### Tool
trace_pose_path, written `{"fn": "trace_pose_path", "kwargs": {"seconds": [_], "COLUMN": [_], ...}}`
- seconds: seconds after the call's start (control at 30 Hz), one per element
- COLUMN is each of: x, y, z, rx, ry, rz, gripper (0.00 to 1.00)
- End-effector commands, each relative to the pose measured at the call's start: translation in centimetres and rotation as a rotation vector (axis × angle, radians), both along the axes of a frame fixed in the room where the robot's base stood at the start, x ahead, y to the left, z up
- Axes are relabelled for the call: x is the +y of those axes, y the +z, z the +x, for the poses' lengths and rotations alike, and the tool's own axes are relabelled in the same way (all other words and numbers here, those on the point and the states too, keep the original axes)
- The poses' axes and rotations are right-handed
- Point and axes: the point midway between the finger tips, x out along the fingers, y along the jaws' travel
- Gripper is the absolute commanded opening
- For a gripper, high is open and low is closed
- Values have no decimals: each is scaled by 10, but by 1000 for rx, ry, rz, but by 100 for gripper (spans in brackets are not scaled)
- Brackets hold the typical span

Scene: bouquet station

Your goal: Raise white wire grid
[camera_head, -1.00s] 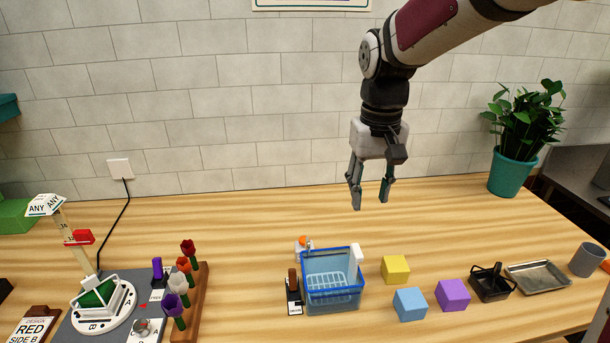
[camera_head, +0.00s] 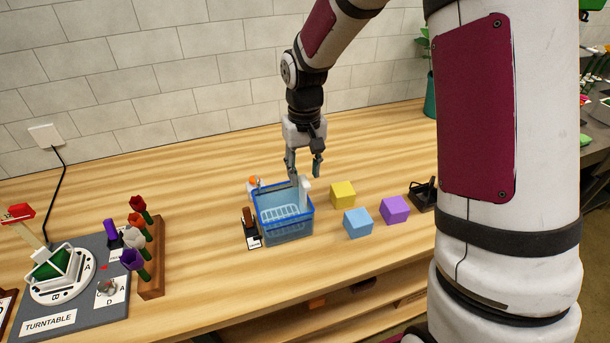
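The white wire grid (camera_head: 280,213) lies low inside a clear, blue-rimmed basin (camera_head: 288,238) in the middle of the table. A white upright tab (camera_head: 303,196) stands at the basin's right side and rises above the rim; whether it joins the grid is hard to tell. My gripper (camera_head: 304,176) points down over the basin's back right part. Its two fingers are apart, with the top of the white tab near and just below the gap between them. I cannot tell whether they touch it.
A yellow cube (camera_head: 342,195), a blue cube (camera_head: 357,223) and a purple cube (camera_head: 394,209) stand right of the basin. A small dark stand (camera_head: 251,228) is close on its left. Flowers in a wooden rack (camera_head: 152,258) and a turntable (camera_head: 62,275) are further left.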

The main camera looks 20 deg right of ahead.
Motion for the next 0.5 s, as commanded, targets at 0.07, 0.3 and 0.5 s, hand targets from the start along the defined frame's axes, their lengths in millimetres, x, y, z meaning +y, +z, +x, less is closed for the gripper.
{"fn": "trace_pose_path", "kwargs": {"seconds": [0.07, 0.3, 0.5], "x": [0, 0, 0], "y": [-10, -22, -23], "z": [-1, 0, 0], "rx": [3, -1, -1], "ry": [-1, 0, 0], "rz": [0, 0, 0], "gripper": [37, 37, 37]}}
